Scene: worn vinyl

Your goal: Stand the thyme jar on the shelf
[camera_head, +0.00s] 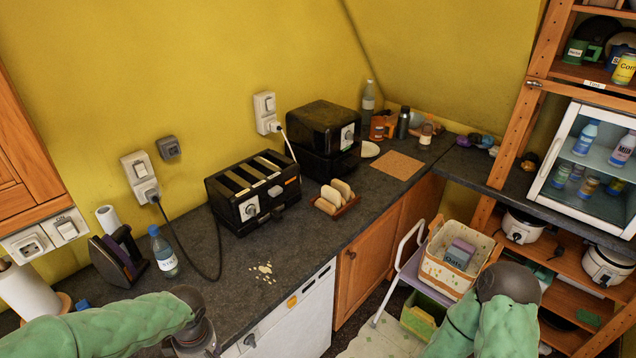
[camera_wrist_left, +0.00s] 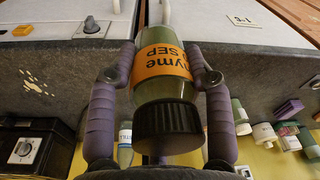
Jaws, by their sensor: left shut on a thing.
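The thyme jar (camera_wrist_left: 166,88) is a glass jar with an orange label and a black ridged cap. It shows in the left wrist view, where the scene appears upside down, as does its label. My left gripper (camera_wrist_left: 163,62) is shut on it, one purple finger on each side. In the head view, my left arm ends at the bottom edge near the counter front, and the jar is not visible there. A wooden shelf unit (camera_head: 527,110) stands at the right; its upper board bears mugs and a yellow tin. My right gripper is not visible, only green arm parts.
The dark counter (camera_head: 225,290) carries a black toaster (camera_head: 252,190), a bread tray (camera_head: 345,205), a water bottle (camera_head: 163,250) and crumbs (camera_head: 263,270). A glass-fronted cabinet (camera_head: 555,165) with bottles sits in the shelf unit. A box (camera_head: 436,270) stands on a step stool (camera_head: 392,268).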

